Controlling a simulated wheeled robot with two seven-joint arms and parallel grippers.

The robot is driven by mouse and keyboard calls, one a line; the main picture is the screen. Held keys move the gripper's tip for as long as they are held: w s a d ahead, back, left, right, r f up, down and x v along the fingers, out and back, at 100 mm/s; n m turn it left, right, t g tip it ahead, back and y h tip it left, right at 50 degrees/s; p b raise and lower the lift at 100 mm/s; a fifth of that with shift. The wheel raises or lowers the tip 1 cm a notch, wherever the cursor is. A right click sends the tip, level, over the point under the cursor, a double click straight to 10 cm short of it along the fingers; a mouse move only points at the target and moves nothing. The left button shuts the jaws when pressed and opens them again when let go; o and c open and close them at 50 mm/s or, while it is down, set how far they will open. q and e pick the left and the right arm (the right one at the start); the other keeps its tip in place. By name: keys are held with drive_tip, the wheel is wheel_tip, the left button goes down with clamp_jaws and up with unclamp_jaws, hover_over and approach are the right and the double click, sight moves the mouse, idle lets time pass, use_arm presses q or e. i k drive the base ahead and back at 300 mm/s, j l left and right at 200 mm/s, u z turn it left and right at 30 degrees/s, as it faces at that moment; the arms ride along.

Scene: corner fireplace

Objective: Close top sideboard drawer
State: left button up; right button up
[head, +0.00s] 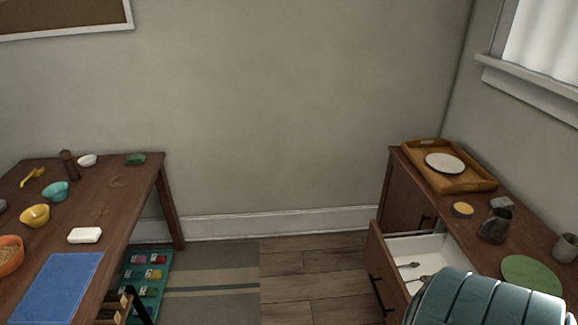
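The wooden sideboard (402,187) stands along the right wall. Its top drawer (376,262) is pulled open toward the left, with a dark handle (382,296) on its front. The white inside of the drawer shows, with small utensils (412,265) lying in it. The near part of the drawer is hidden behind a large teal ribbed object (490,300) at the bottom right. Neither of my grippers shows in the head view.
On the sideboard top are a wooden tray (481,184) with a white plate (444,163), a dark pitcher (495,227), a grey cup (566,248) and a green plate (532,274). A wooden table (117,208) stands left. Floor (300,270) between them is open.

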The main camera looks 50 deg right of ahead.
sight(382, 258)
drive_tip(key=i+z, duration=0.1)
drive_tip(key=i, duration=0.4)
drive_tip(key=z, duration=2.6)
